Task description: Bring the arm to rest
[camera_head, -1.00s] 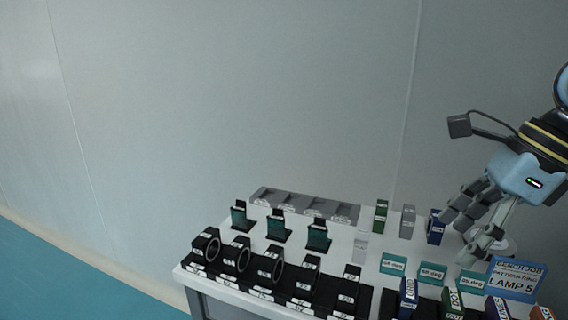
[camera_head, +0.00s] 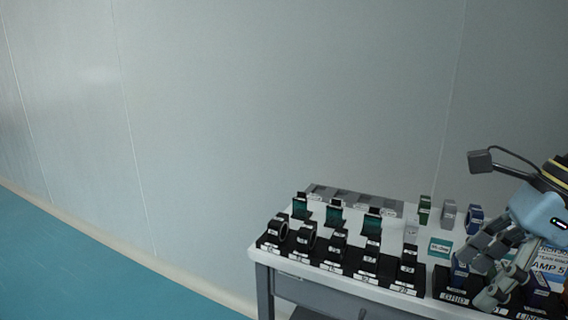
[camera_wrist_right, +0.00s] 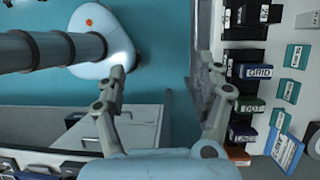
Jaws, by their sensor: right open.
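My right gripper (camera_head: 480,282) comes in from the right in the head view, over the front right part of the white table (camera_head: 262,254). Its fingers are apart, with nothing seen between them. In the right wrist view the gripper (camera_wrist_right: 162,72) is open and empty, with blue floor showing between its fingertips. The table's labelled holders lie to the right of the fingers there. In the head view the gripper hides part of the labelled row and part of the blue LAMP 5 sign (camera_head: 550,262). My left gripper is in neither view.
Black ring mounts (camera_head: 278,230) and teal plates (camera_head: 335,213) stand on the table's left half. A grey tray (camera_head: 322,192) lies at the back. In the right wrist view a GRID block (camera_wrist_right: 256,72) sits close right of the fingers. The floor left of the table is clear.

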